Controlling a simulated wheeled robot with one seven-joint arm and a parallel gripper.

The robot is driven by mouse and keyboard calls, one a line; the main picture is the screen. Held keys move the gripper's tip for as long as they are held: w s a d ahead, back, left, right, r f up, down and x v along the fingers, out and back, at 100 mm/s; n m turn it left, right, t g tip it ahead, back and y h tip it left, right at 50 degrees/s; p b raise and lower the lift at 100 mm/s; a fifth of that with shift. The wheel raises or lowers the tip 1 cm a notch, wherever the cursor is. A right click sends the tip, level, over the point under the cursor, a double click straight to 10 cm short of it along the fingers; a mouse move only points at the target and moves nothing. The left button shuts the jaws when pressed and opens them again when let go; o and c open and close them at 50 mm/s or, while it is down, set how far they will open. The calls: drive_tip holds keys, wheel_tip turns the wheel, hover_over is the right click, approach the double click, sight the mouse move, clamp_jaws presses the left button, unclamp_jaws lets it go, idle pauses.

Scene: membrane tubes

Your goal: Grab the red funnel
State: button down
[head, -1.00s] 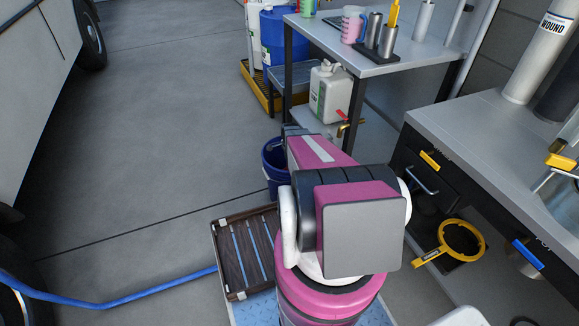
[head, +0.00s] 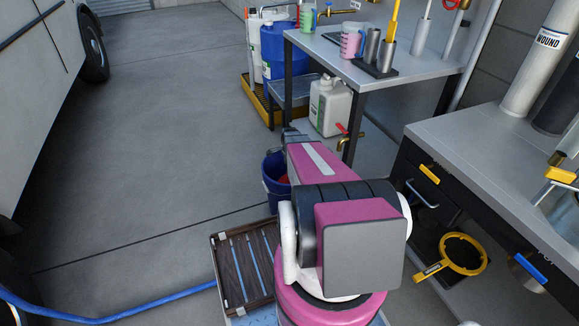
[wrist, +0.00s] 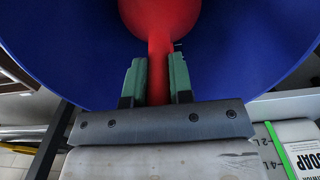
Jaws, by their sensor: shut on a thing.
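The red funnel (wrist: 160,18) shows in the wrist view at the top centre, with its narrow stem pointing down the picture. My gripper (wrist: 160,75) is shut on the stem, with one green finger pad on each side. The funnel is in front of or inside the blue bucket (wrist: 235,50); I cannot tell how deep. In the head view a bit of red funnel (head: 283,179) shows in the blue bucket (head: 270,187), beside my arm. My arm hides the gripper in that view.
A white jug (head: 330,106) stands beyond the bucket, near the table with the grey top (head: 350,70). A workbench (head: 480,130) is at the right. A slatted dark crate (head: 240,265) and a blue hose (head: 120,312) lie on the floor. Open floor is at the left.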

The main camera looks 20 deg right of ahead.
drive_tip(key=shift+r, duration=1.35)
drive_tip(key=shift+r, duration=2)
drive_tip(key=shift+r, duration=2)
drive_tip(key=shift+r, duration=2)
drive_tip(key=shift+r, duration=2)
